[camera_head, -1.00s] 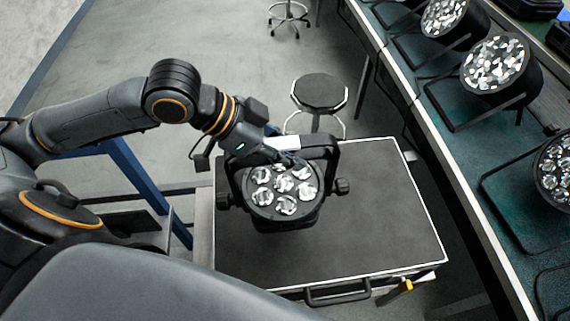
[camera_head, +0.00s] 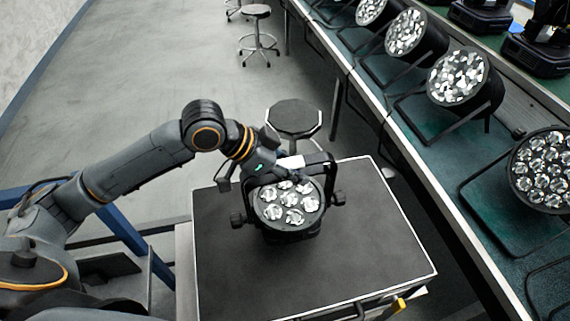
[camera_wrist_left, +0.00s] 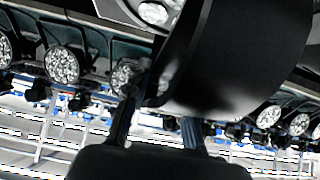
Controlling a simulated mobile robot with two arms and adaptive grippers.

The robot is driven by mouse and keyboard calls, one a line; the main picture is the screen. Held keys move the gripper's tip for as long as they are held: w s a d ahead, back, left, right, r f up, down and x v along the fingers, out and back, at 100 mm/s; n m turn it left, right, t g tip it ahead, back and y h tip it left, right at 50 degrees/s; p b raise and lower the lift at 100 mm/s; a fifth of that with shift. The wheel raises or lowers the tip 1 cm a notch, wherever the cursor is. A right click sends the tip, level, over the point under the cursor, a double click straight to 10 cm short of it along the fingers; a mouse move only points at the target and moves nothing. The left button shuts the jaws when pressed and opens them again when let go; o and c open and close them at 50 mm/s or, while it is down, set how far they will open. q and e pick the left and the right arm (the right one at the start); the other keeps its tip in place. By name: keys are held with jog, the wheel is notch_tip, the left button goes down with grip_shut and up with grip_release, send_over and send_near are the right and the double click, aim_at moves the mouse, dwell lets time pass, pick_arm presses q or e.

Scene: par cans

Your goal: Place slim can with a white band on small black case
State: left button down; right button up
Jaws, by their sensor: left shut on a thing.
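The slim can with a white band (camera_head: 290,205) is a black stage light with several clear lenses facing up and a U-shaped yoke. The white band (camera_head: 290,161) shows on the yoke. My left gripper (camera_head: 288,175) is shut on the can at the yoke side. The can is over the far left part of the small black case (camera_head: 350,245), a flat black top with pale edges. I cannot tell whether it touches the top. In the left wrist view, the fingers (camera_wrist_left: 158,128) reach toward the can's large dark body (camera_wrist_left: 235,60). My right gripper is not in view.
A long green-topped bench (camera_head: 420,130) on the right holds several larger lights (camera_head: 458,77). The case top is clear to the right and front of the can.

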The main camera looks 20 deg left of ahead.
aim_at(298, 193)
pick_arm(q)
jog(key=shift+w+d+f, duration=0.25)
jog(key=shift+w+f, duration=0.5)
notch_tip(298, 193, down, 3)
jog(key=shift+w+f+p, duration=0.1)
jog(key=shift+p, duration=0.75)
jog(key=c, duration=1.1)
grip_release()
jog(key=shift+f, duration=0.2)
jog(key=b+v, duration=0.2)
jog(key=v, duration=0.8)
jog(key=shift+s+a+r, duration=0.15)
jog(key=shift+s+a, duration=0.15)
jog(key=shift+s+a+r+b, duration=0.25)
jog(key=shift+a+r+b, duration=0.05)
jog(key=shift+r, duration=0.25)
